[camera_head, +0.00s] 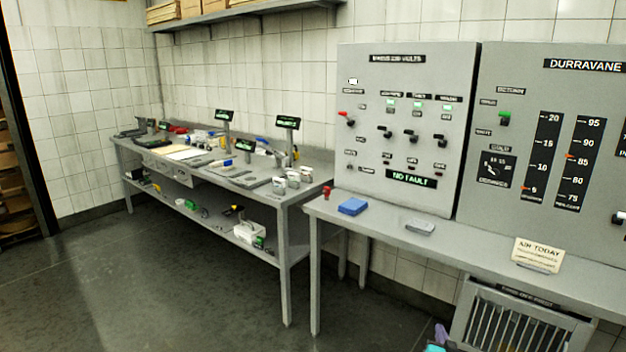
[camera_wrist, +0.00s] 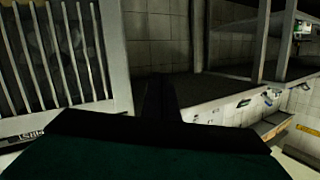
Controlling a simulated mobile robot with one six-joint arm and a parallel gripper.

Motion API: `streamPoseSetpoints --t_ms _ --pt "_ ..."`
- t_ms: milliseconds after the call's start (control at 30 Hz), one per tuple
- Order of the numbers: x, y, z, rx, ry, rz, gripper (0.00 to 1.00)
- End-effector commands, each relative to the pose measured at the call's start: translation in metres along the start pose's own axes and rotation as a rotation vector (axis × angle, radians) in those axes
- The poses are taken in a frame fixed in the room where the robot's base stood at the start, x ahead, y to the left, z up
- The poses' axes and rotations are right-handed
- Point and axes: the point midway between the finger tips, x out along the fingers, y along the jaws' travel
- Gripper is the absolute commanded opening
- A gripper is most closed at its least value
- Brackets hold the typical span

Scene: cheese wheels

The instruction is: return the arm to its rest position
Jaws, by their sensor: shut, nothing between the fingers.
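My gripper (camera_wrist: 161,82) shows in the wrist view as a narrow dark shape rising from a black bar above a broad dark green body at the bottom. Its fingers are together with nothing between them. The gripper points past a barred grille (camera_wrist: 62,50) on the left, towards a tiled wall (camera_wrist: 155,38). It touches nothing that I can see. My arm and gripper cannot be made out in the head view, so the arm's overall pose is hidden.
A grey bench (camera_head: 370,218) bears a blue block (camera_head: 353,206) and a card (camera_head: 537,254). Grey control panels (camera_head: 400,160) stand behind it, and a grille (camera_head: 515,330) is below. A longer bench (camera_head: 300,192) with scales stands left. The floor (camera_head: 170,290) in front is clear.

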Motion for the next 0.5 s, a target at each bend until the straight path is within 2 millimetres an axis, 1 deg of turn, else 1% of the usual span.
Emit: streamPoseSetpoints --t_ms 33,67,100,167,200,267,300,367,400,467,500 --pt "-0.006 -0.014 0.025 0.000 -0.050 0.000 0.00" --pt "-0.009 -0.021 0.038 -0.003 -0.078 0.001 0.00" --pt "-0.014 -0.029 0.056 -0.005 -0.117 0.005 0.00" --pt "-0.022 -0.040 0.082 -0.011 -0.176 0.011 0.00" --pt "-0.028 -0.047 0.100 -0.016 -0.217 0.015 0.00" --pt "-0.039 -0.057 0.126 -0.025 -0.278 0.022 0.00" --pt "-0.047 -0.062 0.143 -0.032 -0.321 0.028 0.00" --pt "-0.060 -0.070 0.169 -0.045 -0.385 0.036 0.00" --pt "-0.070 -0.075 0.186 -0.055 -0.429 0.042 0.00" --pt "-0.086 -0.081 0.211 -0.070 -0.498 0.049 0.00" --pt "-0.098 -0.084 0.227 -0.081 -0.544 0.054 0.00"
